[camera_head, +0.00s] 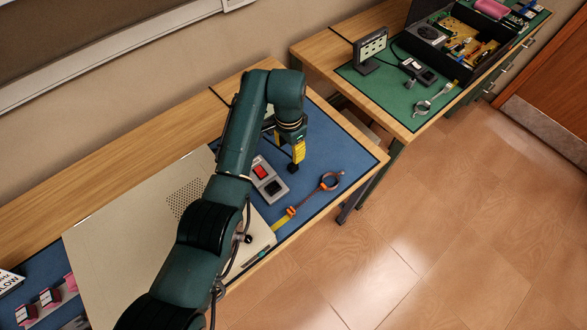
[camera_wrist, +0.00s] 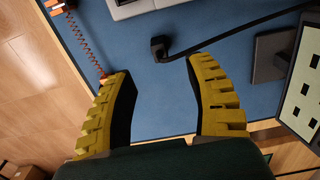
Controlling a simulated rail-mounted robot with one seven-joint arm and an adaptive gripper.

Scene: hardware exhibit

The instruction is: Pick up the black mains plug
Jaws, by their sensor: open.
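The black mains plug (camera_wrist: 158,48) lies on the blue mat in the wrist view, with its black cable running off to the upper right. My gripper (camera_wrist: 160,72) is open. Its two yellow, black-lined fingers stand on either side of the plug's line, with the plug just beyond the tips and nothing between them. In the head view my gripper (camera_head: 297,158) points down over the blue mat, beside the grey unit with a red switch (camera_head: 268,179). A small dark shape shows at its tips there; I cannot tell whether it is the plug or a fingertip.
An orange coiled cord (camera_wrist: 88,42) lies left of the plug. A dark-footed display stand (camera_wrist: 272,57) rises close on the right. A large beige panel (camera_head: 120,235) lies under my arm. A second table holds a green mat (camera_head: 395,100) and an open black case (camera_head: 450,62).

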